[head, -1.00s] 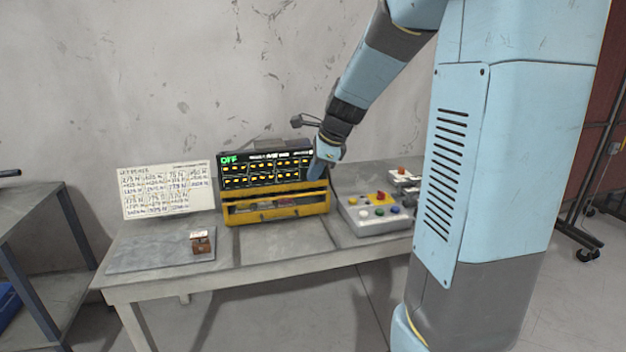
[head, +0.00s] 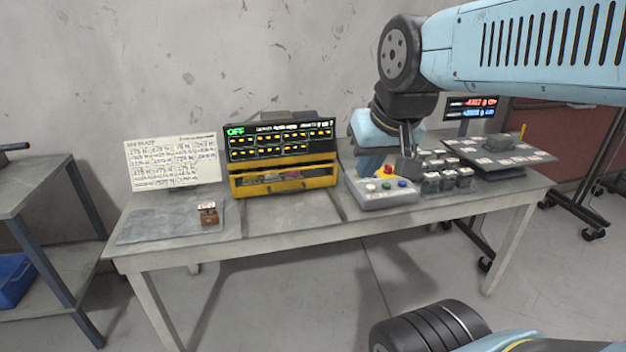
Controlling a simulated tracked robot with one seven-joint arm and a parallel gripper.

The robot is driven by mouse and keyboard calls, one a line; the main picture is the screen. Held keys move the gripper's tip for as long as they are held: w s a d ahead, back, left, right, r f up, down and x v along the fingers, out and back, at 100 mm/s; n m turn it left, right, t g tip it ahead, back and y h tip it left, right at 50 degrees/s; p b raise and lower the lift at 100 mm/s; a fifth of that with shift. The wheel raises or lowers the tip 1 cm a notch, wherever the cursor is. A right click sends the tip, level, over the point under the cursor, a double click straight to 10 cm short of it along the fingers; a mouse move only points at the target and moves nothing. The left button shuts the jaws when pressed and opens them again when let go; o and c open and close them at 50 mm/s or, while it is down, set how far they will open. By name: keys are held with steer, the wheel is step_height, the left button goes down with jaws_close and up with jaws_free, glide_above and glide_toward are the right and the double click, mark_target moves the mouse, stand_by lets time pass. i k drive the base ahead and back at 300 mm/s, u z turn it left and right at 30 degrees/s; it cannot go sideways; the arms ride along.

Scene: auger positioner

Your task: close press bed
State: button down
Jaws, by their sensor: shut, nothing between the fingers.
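A machine with a black display reading OFF (head: 280,140) stands on the table against the wall. Its lower part is a yellow-framed box (head: 285,187) with a dark opening and several small pieces inside. I take this box to be the press bed, but nothing labels it. I cannot tell for sure how far it is open. My gripper (head: 370,168) is shut and empty, pointing down to the right of the machine, apart from it. It is near the back of a grey control box (head: 390,200) with coloured buttons. My wrist hides part of what is behind.
A white board with writing (head: 172,162) and a small brown block (head: 208,214) are left of the machine. Several grey blocks (head: 446,180) and a dark raised board (head: 505,152) are on the right.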

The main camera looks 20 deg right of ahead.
mark_target(314, 175)
steer(key=u, duration=1.55)
steer(key=i, duration=0.15)
steer(key=z, duration=3.65)
steer(key=k, duration=1)
steer(key=u, duration=0.85)
steer(key=i, duration=1)
steer(key=u, duration=0.1)
